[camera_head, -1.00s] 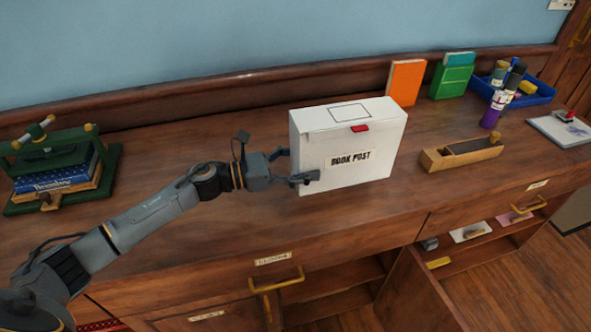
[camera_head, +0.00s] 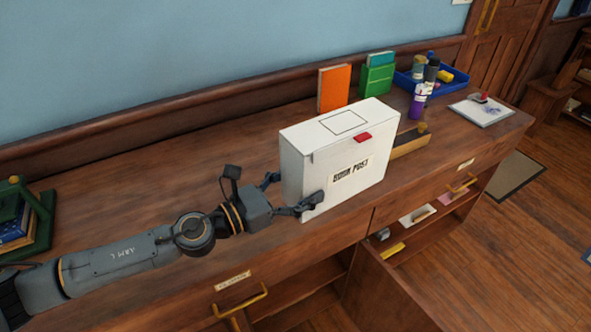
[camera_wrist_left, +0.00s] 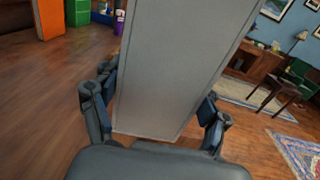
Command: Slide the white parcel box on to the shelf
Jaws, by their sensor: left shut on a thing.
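The white parcel box (camera_head: 330,165), with a "BOOK POST" label and a red tab, is upright over the counter top (camera_head: 130,170), near its front edge. My left gripper (camera_head: 293,191) is shut on its left end, one finger on each broad side. In the left wrist view the box (camera_wrist_left: 175,70) stands between the two fingers (camera_wrist_left: 158,112). I cannot tell whether its underside touches the counter. Open shelf space (camera_head: 305,303) shows below the counter, partly cut off by the frame. My right gripper is not in view.
A wooden tray (camera_head: 410,143) is partly hidden behind the box. Orange (camera_head: 334,88) and green (camera_head: 377,78) books, a blue tray of bottles (camera_head: 455,85) and a stamp pad (camera_head: 482,110) stand farther back. A green press (camera_head: 25,220) is at left. An open door (camera_head: 385,290) juts out below.

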